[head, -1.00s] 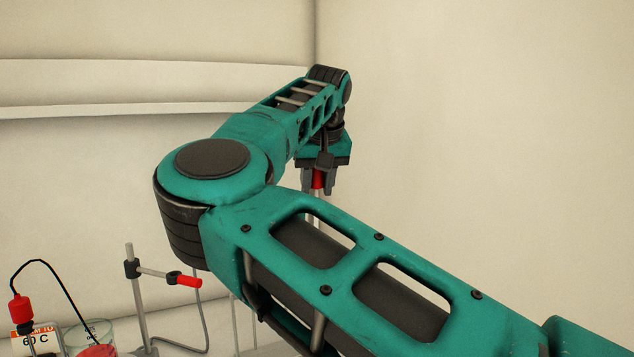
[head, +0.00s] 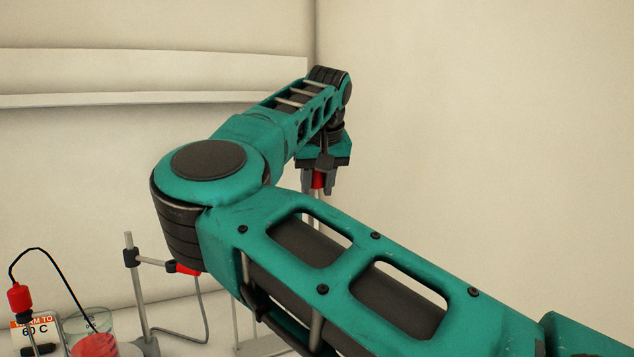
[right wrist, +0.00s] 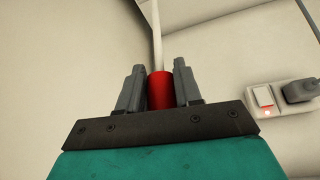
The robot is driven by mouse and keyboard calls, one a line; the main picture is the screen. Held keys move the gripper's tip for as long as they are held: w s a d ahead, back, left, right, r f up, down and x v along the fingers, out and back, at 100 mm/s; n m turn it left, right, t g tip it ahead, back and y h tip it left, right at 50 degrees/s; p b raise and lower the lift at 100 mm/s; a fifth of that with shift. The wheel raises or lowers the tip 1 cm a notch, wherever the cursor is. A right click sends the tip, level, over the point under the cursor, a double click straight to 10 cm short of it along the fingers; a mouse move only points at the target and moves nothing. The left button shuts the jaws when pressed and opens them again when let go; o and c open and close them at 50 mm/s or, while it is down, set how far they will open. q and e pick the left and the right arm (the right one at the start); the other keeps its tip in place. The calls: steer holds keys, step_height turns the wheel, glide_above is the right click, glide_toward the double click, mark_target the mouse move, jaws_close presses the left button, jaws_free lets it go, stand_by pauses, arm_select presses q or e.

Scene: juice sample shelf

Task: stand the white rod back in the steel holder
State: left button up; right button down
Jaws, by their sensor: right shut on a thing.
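My right gripper (head: 318,186) is shut on the red grip (right wrist: 159,90) of a thin white rod (right wrist: 157,40). The red grip also shows between the fingers in the head view (head: 318,179). In that view the gripper points down beside the wall corner, and my forearm hides most of the rod below it. A thin metal frame with a pale base (head: 262,346), at the bottom of the head view, may be the steel holder. My arm covers much of it, so I cannot tell. My left gripper is not in view.
At lower left are a beaker of red liquid (head: 97,343), a "60 C" sign (head: 36,331), a red-capped probe (head: 19,298) and a clamp stand (head: 135,285). The right wrist view shows a wall socket (right wrist: 284,99) with a grey plug. A wall ledge (head: 130,98) runs at left.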

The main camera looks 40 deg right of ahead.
steer(key=shift+f+b, duration=1.3)
steer(key=shift+f, duration=0.9)
stand_by(0.4)
steer(key=shift+f+b, duration=0.7)
steer(key=shift+f, duration=0.7)
steer(key=shift+f+b, duration=1.4)
steer(key=shift+f, duration=0.8)
steer(key=shift+f+b, duration=0.3)
steer(key=shift+f, duration=0.35)
stand_by(0.4)
steer(key=c, duration=0.8)
jaws_free()
steer(key=shift+r, duration=0.1)
steer(key=shift+o, duration=0.6)
